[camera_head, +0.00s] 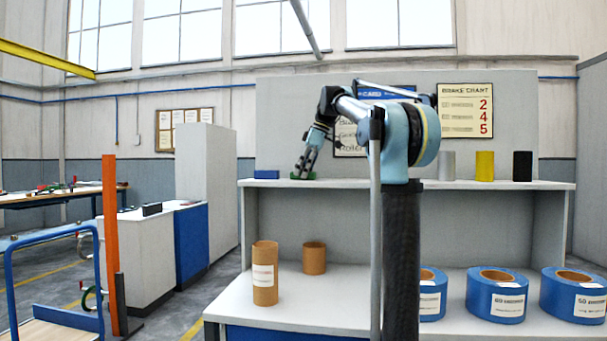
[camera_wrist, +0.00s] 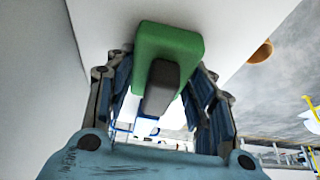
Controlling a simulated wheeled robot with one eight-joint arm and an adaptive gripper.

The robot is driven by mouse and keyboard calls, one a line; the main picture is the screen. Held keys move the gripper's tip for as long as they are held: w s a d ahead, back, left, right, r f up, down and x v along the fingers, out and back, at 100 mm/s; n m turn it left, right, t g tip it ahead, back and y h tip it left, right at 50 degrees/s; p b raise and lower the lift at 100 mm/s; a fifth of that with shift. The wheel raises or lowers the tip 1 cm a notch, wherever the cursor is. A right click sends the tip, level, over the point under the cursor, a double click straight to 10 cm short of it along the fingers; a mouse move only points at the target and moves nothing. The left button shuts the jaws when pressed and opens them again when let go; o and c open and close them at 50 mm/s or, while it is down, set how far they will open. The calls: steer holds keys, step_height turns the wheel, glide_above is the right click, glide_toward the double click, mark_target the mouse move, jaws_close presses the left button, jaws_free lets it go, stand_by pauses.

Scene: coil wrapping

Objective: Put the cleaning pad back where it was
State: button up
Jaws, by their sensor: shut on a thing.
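The cleaning pad is a green block (camera_wrist: 170,45) with a dark grey grip, seen close up in the wrist view. In the head view the pad shows as a small green strip (camera_head: 303,177) at the upper shelf (camera_head: 345,184), under my gripper (camera_head: 305,169). It looks level with the shelf top near its left end; I cannot tell whether it touches the surface.
A blue block (camera_head: 266,174) lies left of the pad on the shelf. Below are cardboard tubes (camera_head: 265,285) and blue coils (camera_head: 496,297). The shelf between pad and arm looks clear.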

steer(key=shift+f, duration=0.1)
steer(key=o, duration=1.2)
steer(key=v, duration=1.2)
steer(key=shift+s, duration=0.15)
